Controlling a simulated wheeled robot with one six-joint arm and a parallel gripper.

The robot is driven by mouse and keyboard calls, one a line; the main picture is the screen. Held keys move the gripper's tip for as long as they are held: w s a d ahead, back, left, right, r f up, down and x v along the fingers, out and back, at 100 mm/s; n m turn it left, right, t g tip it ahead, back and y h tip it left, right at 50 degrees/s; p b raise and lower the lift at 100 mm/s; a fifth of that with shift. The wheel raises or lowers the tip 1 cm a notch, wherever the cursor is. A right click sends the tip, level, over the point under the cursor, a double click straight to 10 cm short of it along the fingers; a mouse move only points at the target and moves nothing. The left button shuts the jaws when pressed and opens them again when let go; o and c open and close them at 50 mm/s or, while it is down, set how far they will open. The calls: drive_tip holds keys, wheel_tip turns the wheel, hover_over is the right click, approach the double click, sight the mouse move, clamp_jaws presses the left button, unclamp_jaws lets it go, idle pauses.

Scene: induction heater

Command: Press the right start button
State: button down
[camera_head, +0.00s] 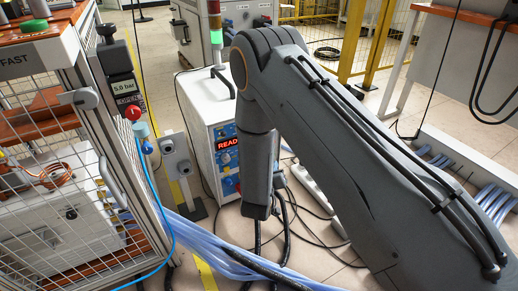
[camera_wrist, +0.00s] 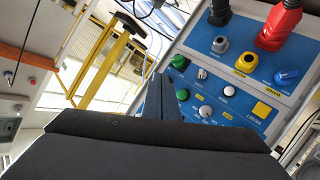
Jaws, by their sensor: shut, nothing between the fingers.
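A blue control panel (camera_wrist: 215,60) fills the right of the wrist view, tilted. Near its left edge are two green buttons, one higher (camera_wrist: 180,62) and one lower (camera_wrist: 182,94) beside my finger. Their labels are too small to read, so I cannot tell which is the right start button. My gripper (camera_wrist: 157,85) is shut and empty, its dark fingers pointing toward the panel's left edge. Contact with a button cannot be made out. In the head view my arm hides the gripper and part of the white cabinet (camera_head: 192,97) with its red READY display (camera_head: 228,144).
Grey, yellow and blue connectors and a red plug (camera_wrist: 278,28) stand out from the panel. In the head view, a caged bench (camera_head: 60,165) is at left, a short grey post (camera_head: 178,165) stands beside the cabinet, and blue hoses (camera_head: 220,258) and black cables cross the floor.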

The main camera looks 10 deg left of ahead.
drive_tip(key=w+a+b, duration=0.4)
drive_tip(key=w+a, duration=0.1)
drive_tip(key=w, duration=0.2)
idle(0.3)
drive_tip(key=shift+w, duration=0.2)
idle(1.8)
drive_tip(key=shift+w+a, duration=0.15)
drive_tip(key=shift+w, duration=0.1)
drive_tip(key=shift+w+a, duration=0.25)
drive_tip(key=shift+w, duration=0.1)
idle(1.0)
drive_tip(key=shift+s+d+p, duration=0.45)
drive_tip(key=shift+s+p, duration=0.15)
drive_tip(key=shift+s, duration=0.1)
